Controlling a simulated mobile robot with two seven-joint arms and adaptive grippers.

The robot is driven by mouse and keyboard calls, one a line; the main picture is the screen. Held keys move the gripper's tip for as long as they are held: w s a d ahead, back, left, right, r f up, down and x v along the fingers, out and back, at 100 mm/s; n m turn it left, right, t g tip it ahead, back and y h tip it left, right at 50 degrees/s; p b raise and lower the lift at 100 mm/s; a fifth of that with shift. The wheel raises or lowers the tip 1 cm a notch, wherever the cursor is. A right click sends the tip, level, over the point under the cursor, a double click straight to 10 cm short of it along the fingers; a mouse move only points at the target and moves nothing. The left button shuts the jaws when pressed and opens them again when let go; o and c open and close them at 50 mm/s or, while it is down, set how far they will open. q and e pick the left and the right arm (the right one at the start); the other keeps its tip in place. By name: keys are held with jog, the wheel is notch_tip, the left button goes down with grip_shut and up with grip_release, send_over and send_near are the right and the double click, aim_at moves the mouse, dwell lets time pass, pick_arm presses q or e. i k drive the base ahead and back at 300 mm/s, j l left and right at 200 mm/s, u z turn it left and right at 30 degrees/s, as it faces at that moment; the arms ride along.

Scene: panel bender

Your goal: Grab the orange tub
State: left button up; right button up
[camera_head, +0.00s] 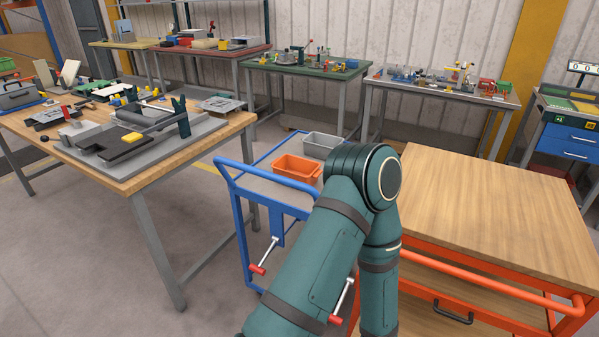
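The orange tub (297,169) is a small open container with a rim. It rests upright on the top shelf of the blue trolley (234,172), near the middle of the picture. A grey tub (325,145) of similar shape stands just behind it, to the right. My green arm rises from the bottom and bends at a large joint just right of the orange tub, then runs down out of the picture. The arm covers part of the trolley's right side. Neither of my grippers is in view.
A wooden-topped orange cart (490,205) with a bare top stands at the right. A cluttered wooden workbench (140,185) stands at the left. More workbenches line the back wall. Red-handled tools (258,268) hang at the trolley's front. The floor at lower left is clear.

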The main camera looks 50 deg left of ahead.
aim_at(298, 168)
jog(key=k+j, duration=0.1)
jog(key=j, duration=0.3)
jog(key=k+j+z, duration=0.1)
jog(key=j, duration=0.25)
jog(key=k+j+z, duration=0.1)
jog(key=j, duration=0.25)
jog(key=k+j, duration=0.2)
jog(key=j, duration=0.2)
jog(key=k+j+z, duration=0.1)
jog(key=j, duration=0.25)
